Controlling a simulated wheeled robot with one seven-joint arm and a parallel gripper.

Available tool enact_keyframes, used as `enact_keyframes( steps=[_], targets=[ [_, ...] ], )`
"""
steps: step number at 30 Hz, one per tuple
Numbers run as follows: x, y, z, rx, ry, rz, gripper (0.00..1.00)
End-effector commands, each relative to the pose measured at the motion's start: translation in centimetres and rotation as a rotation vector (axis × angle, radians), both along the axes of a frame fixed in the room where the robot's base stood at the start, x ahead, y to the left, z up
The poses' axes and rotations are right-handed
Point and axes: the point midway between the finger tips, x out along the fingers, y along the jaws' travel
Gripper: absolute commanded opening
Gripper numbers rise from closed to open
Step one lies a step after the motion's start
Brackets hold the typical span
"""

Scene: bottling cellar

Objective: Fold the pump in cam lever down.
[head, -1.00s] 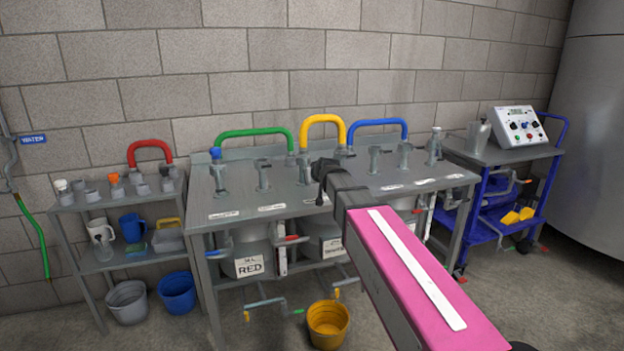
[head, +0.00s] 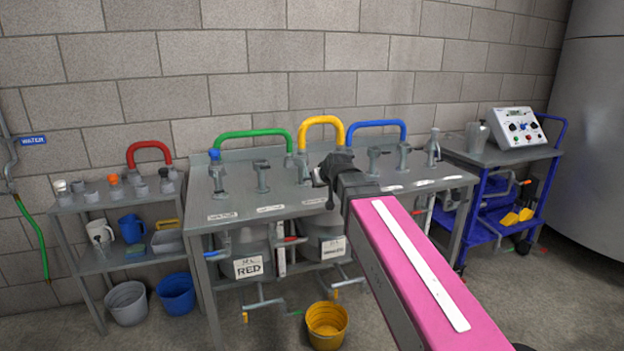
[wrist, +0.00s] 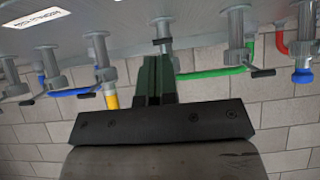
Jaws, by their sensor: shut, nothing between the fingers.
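Several grey fittings with levers stand on the steel bench (head: 340,206). I cannot tell which one is the pump in, as the bench labels are too small to read. One fitting (head: 263,178) stands left of my gripper, and another (head: 374,160) stands to its right. My gripper (head: 322,190) is over the middle of the bench, its black fingers together and empty. In the wrist view its dark green fingers (wrist: 155,80) are shut and point at a fitting (wrist: 161,30), overlapping its lower part. Whether they touch it is unclear. The arm hides part of the bench's right side.
Green (head: 252,134), yellow (head: 322,120) and blue (head: 376,124) hoses arch behind the fittings. A grey shelf (head: 125,262) stands left, a blue cart (head: 505,157) right. A yellow bucket (head: 327,322) is on the floor below the bench.

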Motion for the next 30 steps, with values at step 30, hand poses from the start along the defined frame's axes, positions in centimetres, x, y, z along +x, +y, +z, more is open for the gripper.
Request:
enact_keyframes(
  steps=[30],
  targets=[
    [7.3, 2.8, 4.1, -0.116, 0.259, -0.017, 0.00]
  ],
)
